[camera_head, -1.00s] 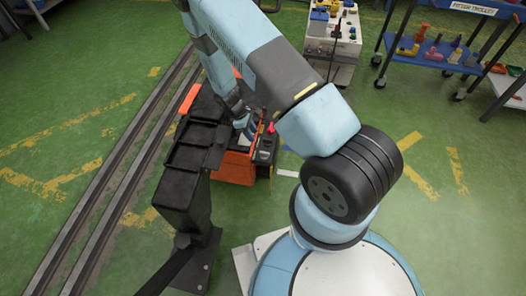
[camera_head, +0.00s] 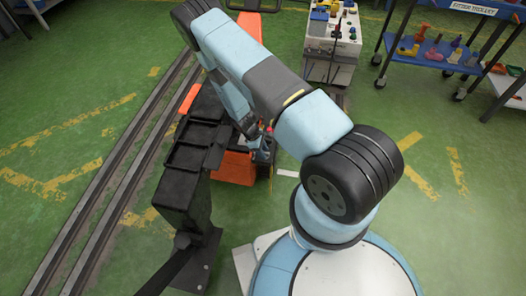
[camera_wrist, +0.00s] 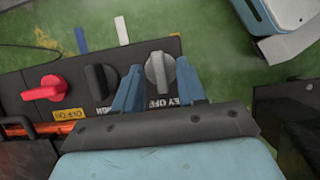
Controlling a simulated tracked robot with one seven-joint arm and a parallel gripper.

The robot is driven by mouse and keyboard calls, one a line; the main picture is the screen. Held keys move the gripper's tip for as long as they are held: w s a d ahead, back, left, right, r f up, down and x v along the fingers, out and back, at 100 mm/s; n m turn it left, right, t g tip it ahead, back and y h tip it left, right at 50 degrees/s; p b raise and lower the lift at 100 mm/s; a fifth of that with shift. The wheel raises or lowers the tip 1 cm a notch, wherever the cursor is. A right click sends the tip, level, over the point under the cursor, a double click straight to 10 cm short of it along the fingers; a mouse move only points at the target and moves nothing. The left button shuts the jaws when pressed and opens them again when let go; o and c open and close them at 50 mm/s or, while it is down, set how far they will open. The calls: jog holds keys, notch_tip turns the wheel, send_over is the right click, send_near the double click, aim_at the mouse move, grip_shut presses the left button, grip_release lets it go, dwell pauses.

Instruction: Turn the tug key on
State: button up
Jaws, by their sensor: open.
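The tug's black control panel (camera_wrist: 85,108) shows in the wrist view. My gripper (camera_wrist: 158,66) is open, with one blue finger on each side of the knob. Small gaps seem to show between fingers and knob; I cannot tell whether either touches. In the head view my gripper (camera_head: 262,150) is over the orange tug (camera_head: 234,168), and my arm hides most of the panel.
A black knob (camera_wrist: 101,84) stands just left of my left finger, with a red knob (camera_wrist: 46,91) farther left. Rails (camera_head: 110,195) run along the left. A white cabinet (camera_head: 333,42) and a blue trolley (camera_head: 434,50) stand at the back.

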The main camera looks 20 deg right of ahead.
jog(key=shift+f, duration=0.15)
grip_shut()
dwell(0.4)
